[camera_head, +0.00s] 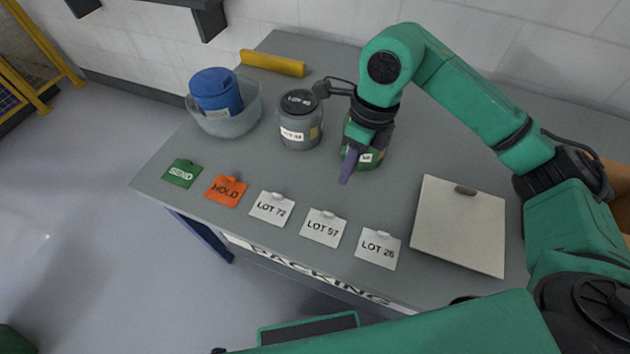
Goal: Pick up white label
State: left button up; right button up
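Three white labels lie in a row on the grey table: LOT 72 (271,209), LOT 57 (323,229) and LOT 26 (378,249). Each has a small raised tab at its back edge. My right gripper (348,166) points down behind the labels, apart from them, in front of a green container (372,157). Only one purple finger shows clearly, so its opening cannot be judged. The gripper and wrist hide much of the green container. My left gripper is not in view.
A green SEND card (182,173) and an orange HOLD card (226,190) lie left of the labels. A grey canister (300,125), a blue container (215,90) in a clear bowl (240,121) and a yellow bar (272,63) stand behind. A pale board (459,230) lies right.

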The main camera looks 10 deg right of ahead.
jog(key=p, duration=0.2)
send_over(331, 214)
jog(key=d, duration=0.2)
jog(key=f, duration=0.7)
jog(key=shift+s+a, duration=0.25)
jog(key=f+p, duration=0.1)
jog(key=f, duration=0.2)
jog(key=a+f+p, duration=0.1)
jog(key=f, duration=0.1)
jog(key=shift+w+f+p, duration=0.3)
jog(key=shift+w+f, duration=0.05)
jog(key=shift+w, duration=0.05)
jog(key=shift+a+f, duration=0.1)
jog(key=shift+f, duration=0.35)
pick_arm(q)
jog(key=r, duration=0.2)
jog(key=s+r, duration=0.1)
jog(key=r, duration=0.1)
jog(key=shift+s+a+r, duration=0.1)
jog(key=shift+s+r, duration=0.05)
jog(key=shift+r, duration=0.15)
pick_arm(e)
grip_shut()
